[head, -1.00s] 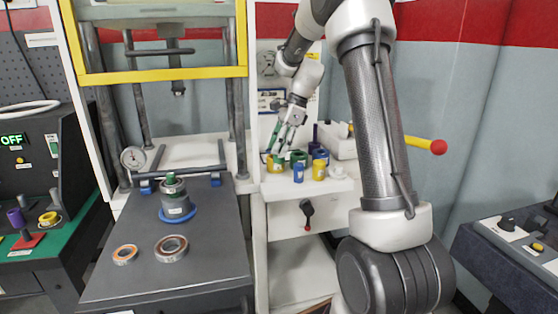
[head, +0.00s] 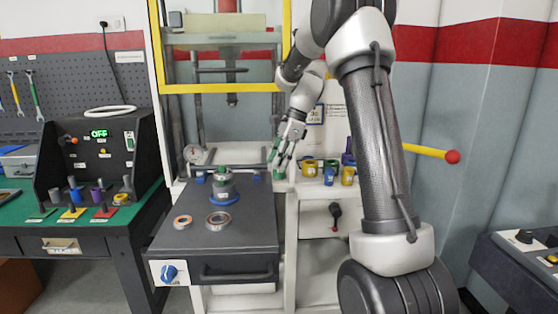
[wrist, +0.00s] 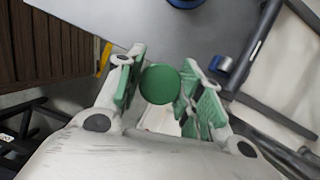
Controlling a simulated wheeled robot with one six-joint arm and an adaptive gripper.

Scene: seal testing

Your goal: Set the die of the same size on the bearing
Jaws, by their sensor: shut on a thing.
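My gripper (head: 277,160) is shut on a green die (head: 278,173), above the right edge of the press table (head: 175,248). In the wrist view the die's round green face (wrist: 159,85) sits between the green finger pads. On the table a metal cylinder (head: 222,188) with a green top stands on a blue ring (head: 224,201). In front of it lie a larger metal bearing ring (head: 219,229) and a smaller copper-coloured ring (head: 182,222). I cannot tell which bearing matches the held die.
A yellow die (head: 310,168), a blue die (head: 328,177), another yellow die (head: 347,177) and a purple die (head: 348,158) stand on the white side shelf. The yellow press frame (head: 215,88) rises behind the table. A control box (head: 100,158) stands at left.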

